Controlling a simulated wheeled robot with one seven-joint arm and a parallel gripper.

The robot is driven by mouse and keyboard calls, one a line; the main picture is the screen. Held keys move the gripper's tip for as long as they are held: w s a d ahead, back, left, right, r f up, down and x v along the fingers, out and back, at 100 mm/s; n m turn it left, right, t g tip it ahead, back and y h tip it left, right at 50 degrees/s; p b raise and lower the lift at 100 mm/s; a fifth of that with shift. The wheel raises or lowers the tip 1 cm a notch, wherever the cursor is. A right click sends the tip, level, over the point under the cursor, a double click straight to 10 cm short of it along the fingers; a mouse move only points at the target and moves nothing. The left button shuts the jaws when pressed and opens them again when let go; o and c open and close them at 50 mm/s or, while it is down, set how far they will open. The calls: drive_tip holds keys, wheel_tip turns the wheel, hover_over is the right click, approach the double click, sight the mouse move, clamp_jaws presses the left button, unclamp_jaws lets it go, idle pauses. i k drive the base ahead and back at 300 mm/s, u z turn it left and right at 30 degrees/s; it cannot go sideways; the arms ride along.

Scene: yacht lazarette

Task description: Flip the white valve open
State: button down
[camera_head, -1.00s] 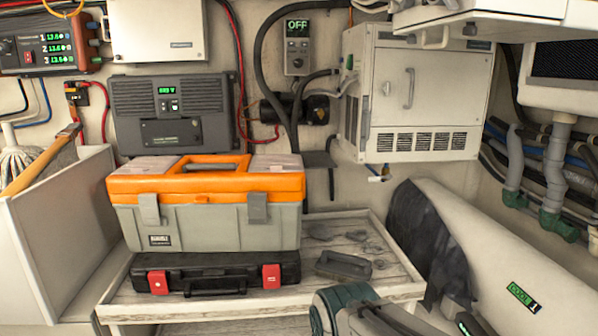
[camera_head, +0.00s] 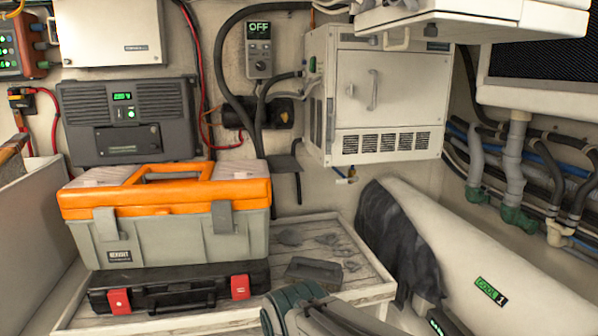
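A small valve-like fitting (camera_head: 346,179) with a whitish body, a blue part and a brass-coloured tip sticks out below the white wall cabinet (camera_head: 385,100). It is too small to tell how its handle is set. A pale, cream-coloured fitting (camera_head: 559,233) sits on the dark hoses at the lower right, and I cannot tell whether it is a valve. Part of my own arm shows at the bottom centre, well below and apart from both fittings. My gripper is not visible.
An orange-lidded grey toolbox (camera_head: 165,240) stands on a black case (camera_head: 180,290) on a pale wooden bench (camera_head: 340,240). A brush-like block (camera_head: 313,271) lies beside them. A large white rounded tank (camera_head: 450,235) with dark cloth (camera_head: 390,230) fills the lower right. Grey pipes (camera_head: 512,170) stand behind it.

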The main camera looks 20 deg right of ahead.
sight(354, 178)
drive_tip(key=z, duration=0.2)
drive_tip(key=i, duration=0.7)
drive_tip(key=z, duration=1.25)
